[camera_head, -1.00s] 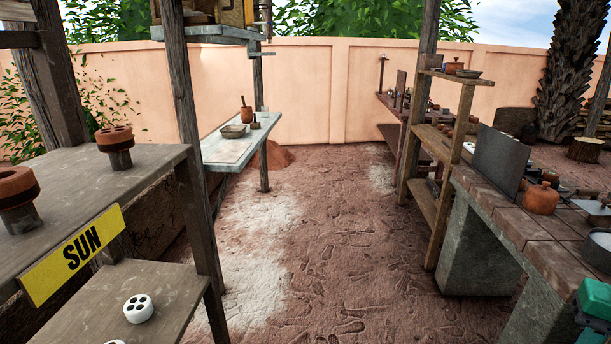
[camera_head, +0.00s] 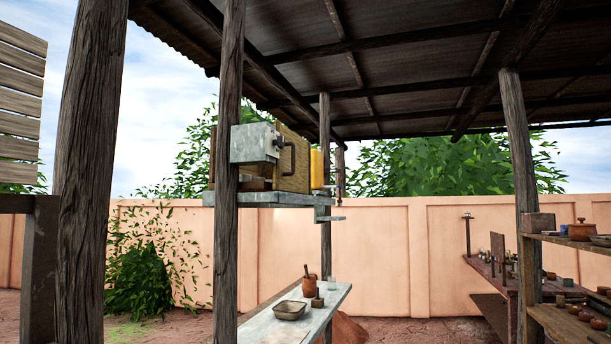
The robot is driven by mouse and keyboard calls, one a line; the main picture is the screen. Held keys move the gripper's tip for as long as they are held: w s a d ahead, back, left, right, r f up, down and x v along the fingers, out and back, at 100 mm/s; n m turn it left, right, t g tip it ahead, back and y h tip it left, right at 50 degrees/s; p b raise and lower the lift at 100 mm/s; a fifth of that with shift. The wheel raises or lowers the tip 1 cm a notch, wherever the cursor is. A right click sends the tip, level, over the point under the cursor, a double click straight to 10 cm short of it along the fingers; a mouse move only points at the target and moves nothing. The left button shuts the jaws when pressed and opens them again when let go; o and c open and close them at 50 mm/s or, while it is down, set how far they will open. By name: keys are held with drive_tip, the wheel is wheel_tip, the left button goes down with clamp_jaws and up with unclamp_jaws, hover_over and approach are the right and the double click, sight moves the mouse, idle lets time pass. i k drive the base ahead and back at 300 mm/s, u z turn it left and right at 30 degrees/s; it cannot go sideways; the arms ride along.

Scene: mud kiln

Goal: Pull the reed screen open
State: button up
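What looks like the reed screen (camera_head: 298,172) is a tan, woven-looking panel with a dark upright handle (camera_head: 287,158). It stands on a grey raised shelf (camera_head: 262,199) fixed to the wooden posts, left of the middle of the view. A grey metal box (camera_head: 252,143) sits at its left and hides part of it. A yellow container (camera_head: 317,168) stands at its right. I cannot tell how far the screen is open. My gripper is not in view.
Below is a pale table (camera_head: 275,329) with a bowl (camera_head: 290,310) and a mortar (camera_head: 309,286). Shelves with pots (camera_head: 581,231) stand at the right.

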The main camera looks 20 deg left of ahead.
sight(291, 173)
drive_tip(key=i, duration=2.35)
drive_tip(key=u, duration=1.2)
